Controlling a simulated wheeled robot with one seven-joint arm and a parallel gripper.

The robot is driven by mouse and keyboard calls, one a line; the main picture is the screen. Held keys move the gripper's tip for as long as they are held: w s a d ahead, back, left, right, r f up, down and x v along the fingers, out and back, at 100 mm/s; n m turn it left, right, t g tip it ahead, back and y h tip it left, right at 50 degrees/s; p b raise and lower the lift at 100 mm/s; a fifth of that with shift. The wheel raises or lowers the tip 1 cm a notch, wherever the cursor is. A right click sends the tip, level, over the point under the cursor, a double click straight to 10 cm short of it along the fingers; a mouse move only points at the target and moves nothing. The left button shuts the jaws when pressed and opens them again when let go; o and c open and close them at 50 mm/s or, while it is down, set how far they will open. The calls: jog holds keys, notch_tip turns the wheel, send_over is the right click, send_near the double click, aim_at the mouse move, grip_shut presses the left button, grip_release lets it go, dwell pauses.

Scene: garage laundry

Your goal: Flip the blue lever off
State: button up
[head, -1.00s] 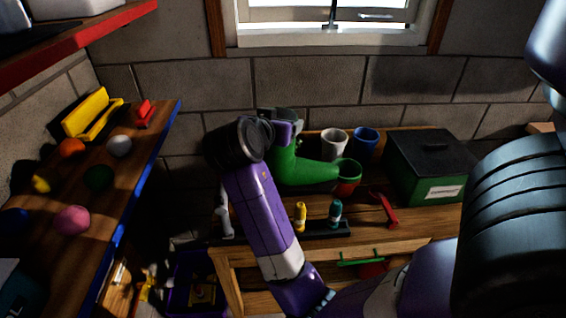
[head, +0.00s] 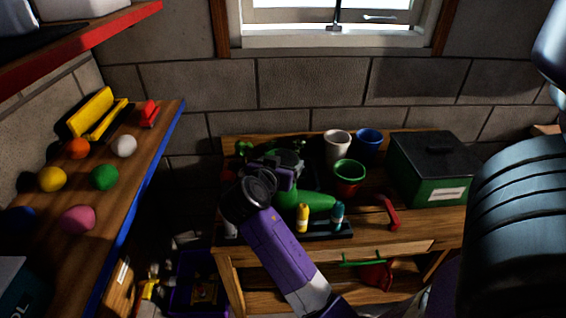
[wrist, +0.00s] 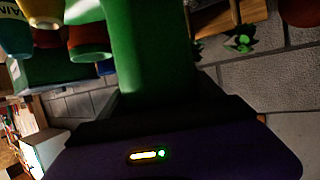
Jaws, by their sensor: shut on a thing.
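I see no blue lever in either view. My gripper (head: 284,166) is over the left part of the wooden workbench, shut on a green bent object (head: 305,198). In the head view, my wrist hides part of this object, and its rounded end points right, behind two small bottles. In the wrist view, the green object (wrist: 150,45) runs up from between the dark jaws of my gripper (wrist: 155,112). I cannot tell if it touches the bench.
A dark tray (head: 325,233) holds yellow and teal bottles. Behind are a white cup (head: 337,146), a blue cup (head: 368,143) and a red-green pot (head: 348,178). A black-lidded green box (head: 430,172) stands right of a red tool (head: 391,214). Balls lie on the left shelf (head: 125,190).

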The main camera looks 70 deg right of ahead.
jog(key=o, duration=2.1)
jog(key=shift+f, duration=0.1)
jog(key=shift+r, duration=0.25)
jog(key=b+v, duration=0.2)
jog(key=v, duration=1)
jog(key=shift+f, duration=0.1)
jog(key=shift+c, duration=0.4)
